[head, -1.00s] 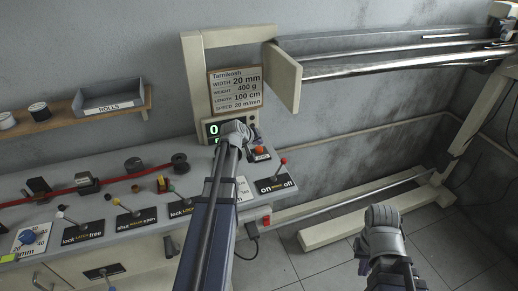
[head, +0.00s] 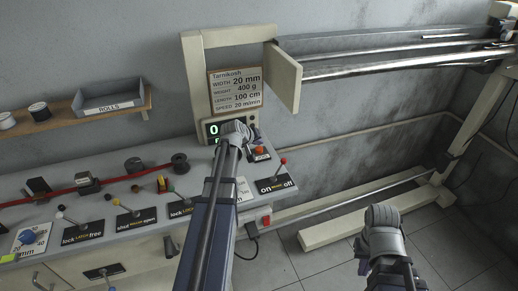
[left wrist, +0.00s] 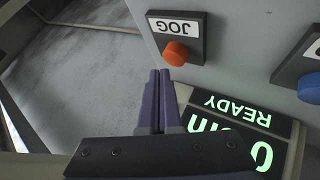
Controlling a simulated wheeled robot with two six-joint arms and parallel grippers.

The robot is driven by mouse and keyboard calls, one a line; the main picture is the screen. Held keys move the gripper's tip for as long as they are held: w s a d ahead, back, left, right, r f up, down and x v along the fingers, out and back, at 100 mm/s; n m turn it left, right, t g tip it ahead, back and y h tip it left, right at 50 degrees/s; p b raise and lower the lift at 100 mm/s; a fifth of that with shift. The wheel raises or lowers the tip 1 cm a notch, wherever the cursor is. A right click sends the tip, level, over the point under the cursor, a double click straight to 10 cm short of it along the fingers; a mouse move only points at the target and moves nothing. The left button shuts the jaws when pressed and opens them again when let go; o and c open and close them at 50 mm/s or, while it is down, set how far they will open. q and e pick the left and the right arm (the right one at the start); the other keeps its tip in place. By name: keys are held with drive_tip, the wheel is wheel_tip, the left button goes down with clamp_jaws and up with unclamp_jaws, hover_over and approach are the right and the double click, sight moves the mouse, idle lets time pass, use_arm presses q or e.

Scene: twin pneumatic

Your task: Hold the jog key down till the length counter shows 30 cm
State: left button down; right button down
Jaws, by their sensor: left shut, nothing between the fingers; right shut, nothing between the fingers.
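The jog key is an orange button (left wrist: 175,53) on a dark plate labelled JOG in the left wrist view; it also shows in the head view (head: 260,149). The length counter (left wrist: 240,140) has green digits, upside down in the wrist view, reading 0 cm with READY. In the head view the counter (head: 212,129) shows a 0, partly hidden by my left gripper (head: 243,127). In the wrist view my left gripper (left wrist: 160,74) is shut and empty, its tips just beside the orange button; contact cannot be told. My right gripper (head: 382,215) is shut and empty over the floor.
A blue button (left wrist: 310,87) is near the jog key. An on/off lever (head: 282,165) and several other levers line the console. A specification sign (head: 235,92) hangs above the counter. A rail frame (head: 390,62) extends right.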

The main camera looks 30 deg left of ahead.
use_arm(q)
drive_tip(key=shift+f+b, duration=0.4)
drive_tip(key=shift+f+b, duration=0.6)
idle(0.8)
drive_tip(key=shift+r, duration=0.15)
idle(5.0)
drive_tip(key=shift+r+p, duration=0.9)
drive_tip(key=shift+p, duration=0.1)
